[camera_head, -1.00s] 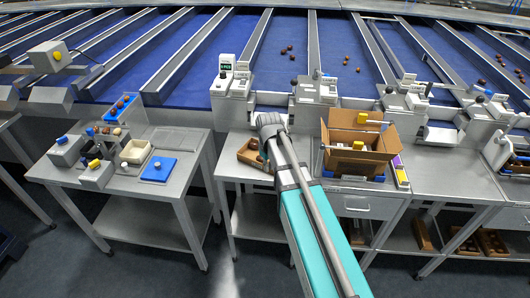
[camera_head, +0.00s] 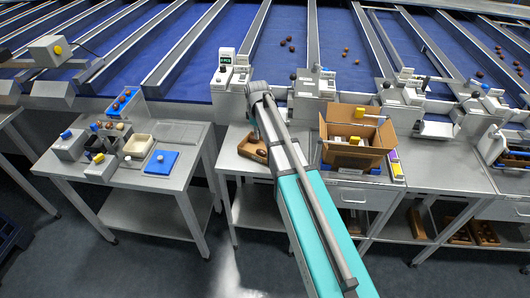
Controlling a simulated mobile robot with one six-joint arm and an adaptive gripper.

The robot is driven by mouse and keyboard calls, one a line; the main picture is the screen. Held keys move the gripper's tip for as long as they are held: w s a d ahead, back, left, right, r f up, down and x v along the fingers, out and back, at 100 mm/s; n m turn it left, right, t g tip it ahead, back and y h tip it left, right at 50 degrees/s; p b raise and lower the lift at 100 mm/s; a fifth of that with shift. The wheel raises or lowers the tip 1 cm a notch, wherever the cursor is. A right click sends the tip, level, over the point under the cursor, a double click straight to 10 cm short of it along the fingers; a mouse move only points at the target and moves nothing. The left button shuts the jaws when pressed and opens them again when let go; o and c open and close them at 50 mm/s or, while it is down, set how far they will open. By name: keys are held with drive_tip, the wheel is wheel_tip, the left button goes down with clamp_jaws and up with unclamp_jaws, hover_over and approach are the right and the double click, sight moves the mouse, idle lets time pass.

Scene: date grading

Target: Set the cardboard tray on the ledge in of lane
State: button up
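A small brown cardboard tray (camera_head: 247,151) with dark dates in it shows on the middle steel table (camera_head: 228,163), just left of my arm. Its right side is hidden behind my arm. My gripper is hidden by the arm, so its fingers and any hold on the tray cannot be seen. The lane station (camera_head: 229,78), a grey unit with a small display, stands behind the tray at the foot of a blue lane. I cannot make out clearly which surface there is the ledge.
A large open cardboard box (camera_head: 378,151) with yellow-and-white items stands right of my arm. The left table holds a blue mat (camera_head: 160,163), a cream tub (camera_head: 138,147) and grey blocks. More lane stations line the back edge.

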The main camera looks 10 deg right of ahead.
drive_tip(key=b, duration=0.8)
hover_over(257, 162)
drive_tip(key=shift+d+f, duration=0.2)
drive_tip(key=shift+f, duration=1.95)
drive_tip(key=shift+d+f, duration=0.15)
drive_tip(key=shift+f, duration=1.95)
drive_tip(key=shift+f, duration=0.1)
drive_tip(key=f+b, duration=0.2)
drive_tip(key=b, duration=0.1)
drive_tip(key=shift+a+f, duration=0.25)
drive_tip(key=shift+f, duration=0.15)
drive_tip(key=shift+f+b, duration=1.1)
drive_tip(key=shift+b, duration=0.1)
clamp_jaws()
